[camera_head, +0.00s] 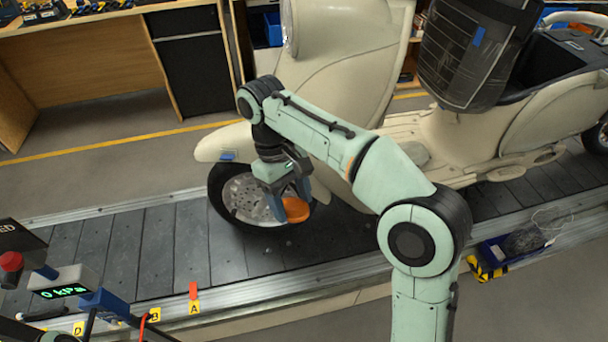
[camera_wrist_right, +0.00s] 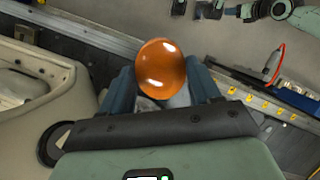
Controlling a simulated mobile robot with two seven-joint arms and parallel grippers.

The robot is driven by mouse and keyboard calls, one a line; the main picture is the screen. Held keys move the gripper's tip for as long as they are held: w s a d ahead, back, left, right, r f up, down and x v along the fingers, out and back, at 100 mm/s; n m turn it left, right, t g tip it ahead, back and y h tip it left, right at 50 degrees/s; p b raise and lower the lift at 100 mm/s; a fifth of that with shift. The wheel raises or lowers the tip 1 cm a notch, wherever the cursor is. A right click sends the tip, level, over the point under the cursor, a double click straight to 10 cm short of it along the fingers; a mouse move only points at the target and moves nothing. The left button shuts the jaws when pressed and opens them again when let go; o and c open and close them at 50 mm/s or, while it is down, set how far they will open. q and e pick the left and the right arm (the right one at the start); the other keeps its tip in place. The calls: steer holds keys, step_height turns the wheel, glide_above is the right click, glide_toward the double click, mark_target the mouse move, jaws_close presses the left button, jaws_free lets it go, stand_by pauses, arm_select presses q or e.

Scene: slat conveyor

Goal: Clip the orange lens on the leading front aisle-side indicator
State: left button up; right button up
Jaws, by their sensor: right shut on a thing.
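The orange lens (camera_head: 294,209) is held in my right gripper (camera_head: 290,198), which is shut on it beside the front wheel of the cream scooter. In the right wrist view the glossy, rounded orange lens (camera_wrist_right: 161,68) sits between the fingertips. The cream scooter (camera_head: 345,80) stands on the slat conveyor. My right arm covers part of its front. A dark round fitting (camera_wrist_right: 50,143) shows on cream bodywork in the right wrist view; I cannot tell if it is the indicator. Part of my left arm, perhaps with its gripper (camera_wrist_right: 232,12), shows at that view's top edge.
The slat conveyor (camera_head: 120,255) is clear left of the wheel. Yellow lettered tags (camera_head: 194,308) line its near edge. A dark blue bin (camera_head: 495,255) sits at right. A wooden bench (camera_head: 95,60) stands behind.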

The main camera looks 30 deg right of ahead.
steer(key=n, duration=0.1)
steer(key=d+n+h, duration=0.1)
steer(key=f+n+g+h, duration=0.1)
steer(key=shift+w+d, duration=0.3)
steer(key=shift+d, duration=0.1)
steer(key=w+d+f+n+t+h, duration=0.1)
steer(key=w+d+n+t+h, duration=0.3)
steer(key=n+t, duration=0.4)
steer(key=w+d+f+n+t+h, duration=0.1)
steer(key=w+d+n+t+h, duration=0.4)
steer(key=n, duration=0.8)
steer(key=shift+w+f+t+h, duration=0.15)
steer(key=shift+w+t+h, duration=0.55)
steer(key=shift+t, duration=1)
steer(key=shift+d, duration=0.15)
